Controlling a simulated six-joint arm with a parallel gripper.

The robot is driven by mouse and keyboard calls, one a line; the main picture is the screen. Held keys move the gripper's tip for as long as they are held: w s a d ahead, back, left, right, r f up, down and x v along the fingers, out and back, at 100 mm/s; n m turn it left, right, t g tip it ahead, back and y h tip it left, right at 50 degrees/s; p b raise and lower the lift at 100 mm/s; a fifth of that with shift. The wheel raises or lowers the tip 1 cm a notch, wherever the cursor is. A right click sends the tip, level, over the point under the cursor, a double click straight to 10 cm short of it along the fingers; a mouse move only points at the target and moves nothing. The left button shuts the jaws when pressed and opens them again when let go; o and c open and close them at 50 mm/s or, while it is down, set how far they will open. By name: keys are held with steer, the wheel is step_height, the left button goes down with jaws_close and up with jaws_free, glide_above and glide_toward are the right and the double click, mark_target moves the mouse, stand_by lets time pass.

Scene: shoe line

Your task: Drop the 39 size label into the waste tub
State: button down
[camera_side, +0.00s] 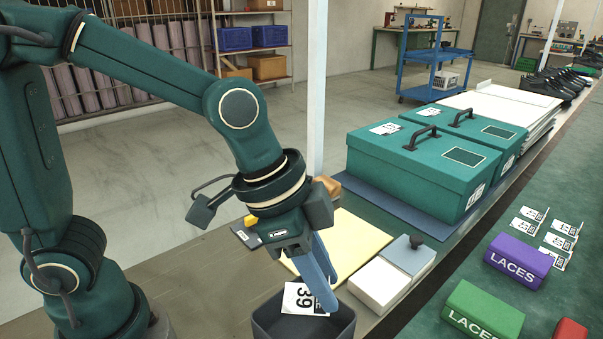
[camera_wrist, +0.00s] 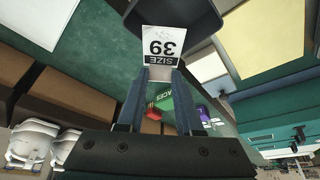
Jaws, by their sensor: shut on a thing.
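The 39 size label (camera_side: 300,299) is a small white card with black print. My gripper (camera_side: 328,296) is shut on it and points down, holding it at the mouth of the dark grey waste tub (camera_side: 302,330). In the side view the card overlaps the tub's opening, and the tub's lower part is cut off by the frame. In the wrist view the label (camera_wrist: 163,45) stands between my fingertips (camera_wrist: 161,76), reading upside down, with the tub (camera_wrist: 196,18) behind it.
A white box with a grey lid (camera_side: 404,262) and a yellow sheet (camera_side: 352,240) lie close to the tub. Green cases (camera_side: 425,165) stand behind on a blue mat. Purple (camera_side: 519,260) and green (camera_side: 482,311) laces boxes and several size labels (camera_side: 558,242) are on the right.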

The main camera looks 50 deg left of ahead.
steer(key=shift+c, duration=2.4)
jaws_free()
steer(key=shift+r, duration=0.1)
steer(key=shift+v, duration=2.5)
steer(key=shift+w+a, duration=0.1)
steer(key=shift+w+a+r+n+t, duration=0.1)
steer(key=shift+a+r+n+t, duration=0.2)
steer(key=shift+a, duration=0.25)
steer(key=shift+a+r+n+t, duration=0.2)
steer(key=shift+a+r, duration=0.2)
steer(key=shift+a, duration=0.1)
steer(key=s+a+f+n+t+y, duration=0.1)
steer(key=s+a+f+n+y, duration=0.2)
steer(key=s+a+n, duration=0.2)
steer(key=a+n, duration=0.3)
steer(key=a, duration=0.1)
steer(key=shift+s+a+f, duration=0.2)
steer(key=shift+s+f, duration=0.15)
steer(key=shift+s, duration=0.05)
